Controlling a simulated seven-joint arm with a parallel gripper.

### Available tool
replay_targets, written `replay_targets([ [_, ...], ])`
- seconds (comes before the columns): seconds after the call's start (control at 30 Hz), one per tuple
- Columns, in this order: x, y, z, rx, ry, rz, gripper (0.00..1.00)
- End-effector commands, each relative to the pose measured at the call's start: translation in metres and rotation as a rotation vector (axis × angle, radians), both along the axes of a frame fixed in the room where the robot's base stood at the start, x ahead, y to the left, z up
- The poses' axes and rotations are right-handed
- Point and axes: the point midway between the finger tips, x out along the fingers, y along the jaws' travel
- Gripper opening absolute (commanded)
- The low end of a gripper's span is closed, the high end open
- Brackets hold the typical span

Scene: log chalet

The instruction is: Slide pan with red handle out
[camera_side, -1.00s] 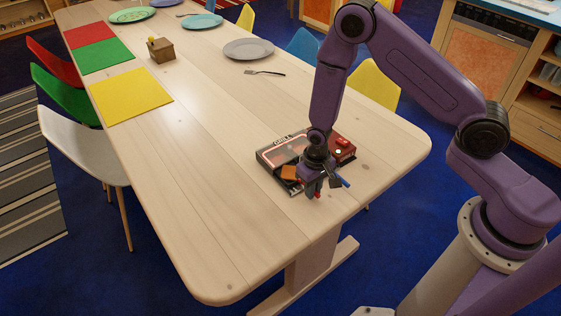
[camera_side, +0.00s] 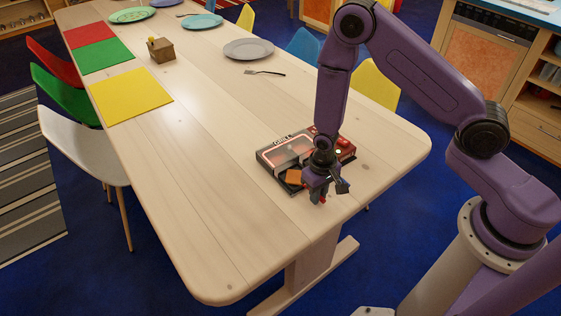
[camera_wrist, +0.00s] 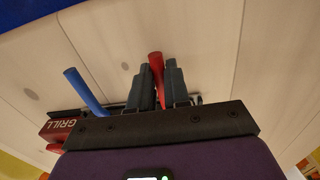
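A raclette-style grill (camera_side: 277,153) with a glowing top and red end stands on the wooden table. A red handle (camera_wrist: 156,62) sticks out of the front, between my gripper's two dark fingers (camera_wrist: 160,82). The fingers sit close on both sides of it, apparently shut on it. A blue handle (camera_wrist: 83,92) sticks out to the left of my gripper in the wrist view. In the side view, my gripper (camera_side: 322,192) is at the grill's front side. An orange piece (camera_side: 293,176) shows beside it. The pan body is mostly hidden.
The table (camera_side: 240,230) is bare in front of the grill, up to its rounded edge. A fork (camera_side: 265,72), a grey plate (camera_side: 249,49), a yellow mat (camera_side: 131,95) and a small wooden box (camera_side: 161,49) lie farther back.

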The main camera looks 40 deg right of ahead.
Motion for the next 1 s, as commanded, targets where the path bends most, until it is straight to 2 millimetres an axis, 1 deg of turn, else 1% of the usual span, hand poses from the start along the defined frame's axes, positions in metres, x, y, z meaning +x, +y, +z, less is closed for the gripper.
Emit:
replay_targets([
  [0.03, 0.000, 0.000, 0.000, 0.000, -0.001, 0.000, 0.34],
  [0.07, 0.000, 0.000, 0.000, 0.000, -0.001, 0.000, 0.38],
  [0.37, 0.001, 0.000, 0.001, 0.001, -0.001, 0.000, 0.38],
  [1.0, 0.001, 0.000, 0.043, 0.001, -0.002, 0.000, 0.38],
])
